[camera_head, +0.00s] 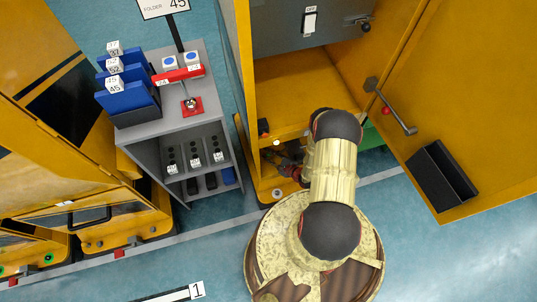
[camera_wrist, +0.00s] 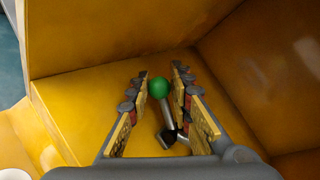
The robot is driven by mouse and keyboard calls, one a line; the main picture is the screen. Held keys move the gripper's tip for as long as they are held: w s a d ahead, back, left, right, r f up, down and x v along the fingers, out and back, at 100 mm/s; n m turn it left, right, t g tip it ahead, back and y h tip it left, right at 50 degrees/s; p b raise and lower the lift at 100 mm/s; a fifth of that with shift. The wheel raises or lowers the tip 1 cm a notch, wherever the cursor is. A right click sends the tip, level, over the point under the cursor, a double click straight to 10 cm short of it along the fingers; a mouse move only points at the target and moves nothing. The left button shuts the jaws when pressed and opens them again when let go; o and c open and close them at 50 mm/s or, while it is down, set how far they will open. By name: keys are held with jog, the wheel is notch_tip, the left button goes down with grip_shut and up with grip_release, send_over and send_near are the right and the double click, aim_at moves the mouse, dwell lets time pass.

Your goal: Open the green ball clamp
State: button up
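The green ball clamp (camera_wrist: 158,87) shows in the wrist view as a green ball on a short grey rod that leans down to a dark joint. It sits inside a yellow compartment. My gripper (camera_wrist: 159,78) is open, with one finger on each side of the ball; I see gaps between the ball and both fingers. In the head view my gripper (camera_head: 291,168) is low inside the yellow cabinet, largely hidden by my arm. The clamp is hidden there.
Yellow cabinet walls (camera_wrist: 110,35) stand close around my gripper. In the head view the cabinet door (camera_head: 470,110) stands open at the right, with a handle (camera_head: 395,112) and a black holder (camera_head: 441,175). A grey shelf (camera_head: 178,130) stands to the left.

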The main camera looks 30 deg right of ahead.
jog(key=o, duration=0.4)
jog(key=shift+c, duration=0.2)
jog(key=shift+d+r, duration=0.1)
jog(key=shift+s+d+r, duration=0.1)
jog(key=shift+s+d, duration=0.05)
jog(key=shift+s, duration=0.15)
jog(key=v, duration=0.9)
jog(key=shift+s, duration=0.3)
jog(key=shift+v, duration=0.85)
